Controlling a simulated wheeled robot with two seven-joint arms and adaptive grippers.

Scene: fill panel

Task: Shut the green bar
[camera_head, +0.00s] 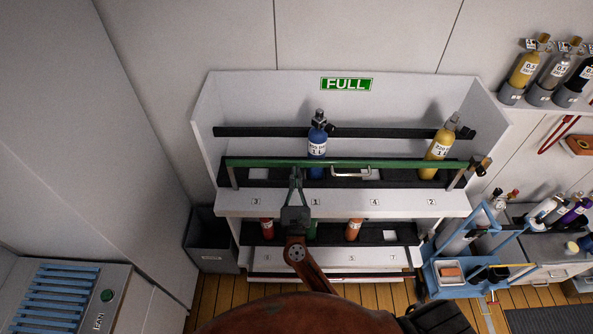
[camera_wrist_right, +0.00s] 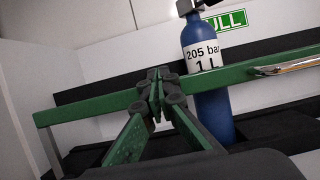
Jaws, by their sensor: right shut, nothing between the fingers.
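The green bar (camera_head: 260,162) runs across the front of the upper shelf in the head view, with a metal handle (camera_head: 351,172) near its middle. A blue cylinder (camera_head: 317,143) and a yellow cylinder (camera_head: 440,146) stand behind the bar. My right gripper (camera_head: 296,173) is at the bar, left of the handle and of the blue cylinder. In the right wrist view its fingertips (camera_wrist_right: 155,88) are shut and overlap the bar (camera_wrist_right: 90,108); I cannot tell whether they touch it. The handle (camera_wrist_right: 287,68) lies to the right there. My left gripper is not in view.
The lower shelf holds a red cylinder (camera_head: 267,228) and an orange cylinder (camera_head: 353,229). A dark bin (camera_head: 211,239) stands at the left. A blue cart (camera_head: 462,277) stands close at the right. More cylinders (camera_head: 523,70) sit on the upper right wall shelf.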

